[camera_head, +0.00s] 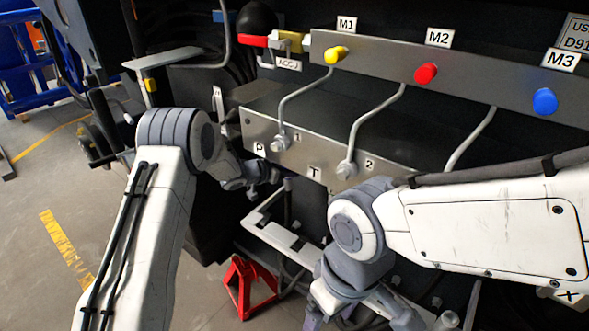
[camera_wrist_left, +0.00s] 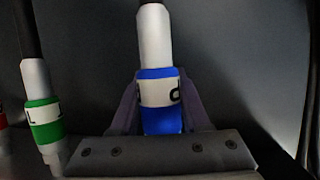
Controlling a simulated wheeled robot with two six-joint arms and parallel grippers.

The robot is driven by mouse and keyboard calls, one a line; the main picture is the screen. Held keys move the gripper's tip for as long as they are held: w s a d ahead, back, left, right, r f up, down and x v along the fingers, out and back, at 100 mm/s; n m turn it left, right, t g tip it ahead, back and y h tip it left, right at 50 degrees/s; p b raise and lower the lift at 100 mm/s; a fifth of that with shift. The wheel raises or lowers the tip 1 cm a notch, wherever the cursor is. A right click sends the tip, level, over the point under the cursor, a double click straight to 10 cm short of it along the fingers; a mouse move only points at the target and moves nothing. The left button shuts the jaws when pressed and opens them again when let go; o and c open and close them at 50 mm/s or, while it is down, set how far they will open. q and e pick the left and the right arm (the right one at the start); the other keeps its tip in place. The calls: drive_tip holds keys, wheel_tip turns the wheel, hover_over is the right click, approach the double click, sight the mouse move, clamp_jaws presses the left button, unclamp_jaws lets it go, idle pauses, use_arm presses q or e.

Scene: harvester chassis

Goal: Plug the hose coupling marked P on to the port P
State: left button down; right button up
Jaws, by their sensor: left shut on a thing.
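My left gripper (camera_head: 262,176) is below the plate's label P (camera_head: 260,149), near the plate's left end. In the left wrist view, its fingers are shut on a hose coupling (camera_wrist_left: 160,88) with a white sleeve and blue bands. Part of a dark letter shows on its white band, too little to read. In the head view the held coupling cannot be made out clearly. The port P is not clearly visible by its label. My right gripper (camera_head: 362,318) is low at the bottom centre, its fingers apart and empty.
A green-banded coupling (camera_wrist_left: 43,118) stands left of the held one. Labels T (camera_head: 314,172) and 2 (camera_head: 370,164) are on the plate (camera_head: 330,150), where grey pipes run to yellow, red and blue knobs. A red stand (camera_head: 248,284) is on the floor.

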use_arm(q)
drive_tip(key=shift+w+r+p, duration=0.1)
drive_tip(key=shift+r+p, duration=1.1)
drive_tip(key=shift+r, duration=0.25)
drive_tip(key=shift+c, duration=1.5)
unclamp_jaws()
drive_tip(key=shift+f, duration=0.1)
